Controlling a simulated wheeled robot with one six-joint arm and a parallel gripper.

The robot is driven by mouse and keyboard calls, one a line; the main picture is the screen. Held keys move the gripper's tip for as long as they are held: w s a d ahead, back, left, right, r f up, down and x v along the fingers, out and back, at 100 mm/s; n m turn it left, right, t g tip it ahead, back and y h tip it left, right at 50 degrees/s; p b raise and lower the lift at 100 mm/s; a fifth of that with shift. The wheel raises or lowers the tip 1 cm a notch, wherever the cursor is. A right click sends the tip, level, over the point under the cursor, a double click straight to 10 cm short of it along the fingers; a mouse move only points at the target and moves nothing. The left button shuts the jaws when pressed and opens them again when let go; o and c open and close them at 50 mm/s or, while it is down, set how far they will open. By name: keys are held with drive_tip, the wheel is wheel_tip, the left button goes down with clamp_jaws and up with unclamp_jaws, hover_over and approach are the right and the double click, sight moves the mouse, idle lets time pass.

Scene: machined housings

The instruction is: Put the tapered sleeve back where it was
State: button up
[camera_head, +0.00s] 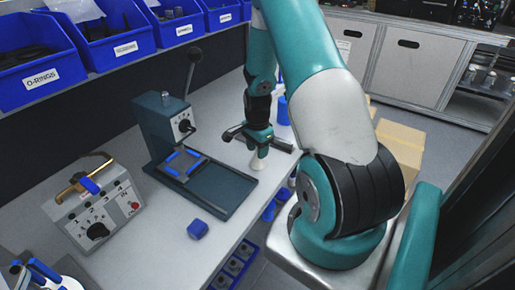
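A pale, cone-shaped piece, which looks like the tapered sleeve (258,162), is upright with its wide end down, just right of the press base. My gripper (260,151) points down right over it, and its fingers meet at the sleeve's narrow top, so it looks shut on the sleeve. I cannot tell whether the sleeve's lower rim touches the bench or hangs slightly above it. The dark press (160,125) with a lever stands to the left, with blue pads on its base plate (215,185).
A grey control box (95,215) and a small blue part (197,229) sit on the bench (150,250). A blue cylinder (282,110) stands behind my gripper. Labelled blue bins (40,75) line the back shelf. Cardboard boxes (402,140) are beyond my arm.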

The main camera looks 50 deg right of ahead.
wheel_tip(320, 180, up, 12)
drive_tip(key=b, duration=0.2)
drive_tip(key=w+a+r+n, duration=0.2)
drive_tip(key=a+r+n, duration=0.35)
drive_tip(key=a, duration=0.65)
drive_tip(key=s+a+r+n+t+y, duration=0.1)
drive_tip(key=s+a+r+n+y, duration=0.2)
drive_tip(key=a+n, duration=0.55)
drive_tip(key=s+a+r+n, duration=0.3)
drive_tip(key=s+a+n, duration=0.25)
drive_tip(key=a, duration=0.65)
drive_tip(key=s+a+r+n+g+y, duration=0.1)
drive_tip(key=s+a+r+n, duration=0.1)
drive_tip(key=s+a+n, duration=0.4)
drive_tip(key=s+n, duration=0.2)
drive_tip(key=shift+s, duration=0.35)
